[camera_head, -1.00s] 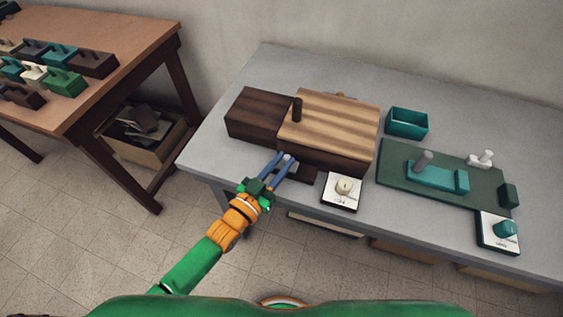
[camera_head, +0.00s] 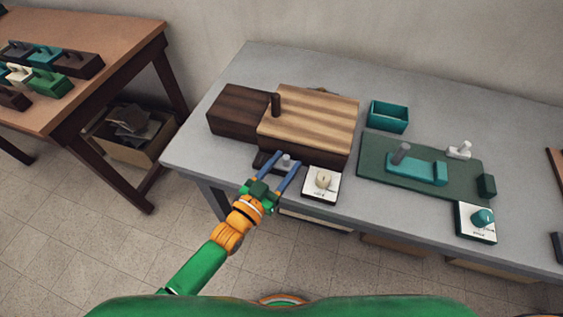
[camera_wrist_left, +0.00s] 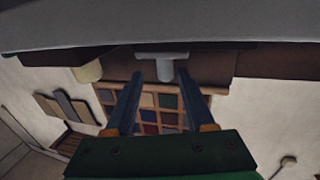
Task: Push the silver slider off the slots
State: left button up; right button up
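The silver slider's small pale knob (camera_head: 286,160) stands at the front of a dark strip (camera_head: 265,158), before the wooden box with a striped lid (camera_head: 310,118). My left gripper (camera_head: 281,163) is open, with its two blue fingers on either side of the knob. In the left wrist view the silver slider (camera_wrist_left: 162,57) shows between and just beyond the tips of my open fingers (camera_wrist_left: 160,80). Gaps appear on both sides, so I cannot see contact. I cannot make out the slots. My right gripper is out of view.
A white block with a cream knob (camera_head: 322,181) stands just right of my gripper. A green board (camera_head: 419,170) with a teal slider and a teal tray (camera_head: 388,116) lie farther right.

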pick_arm(q)
jog(key=shift+a, duration=0.15)
jog(key=v, duration=0.7)
dwell(0.3)
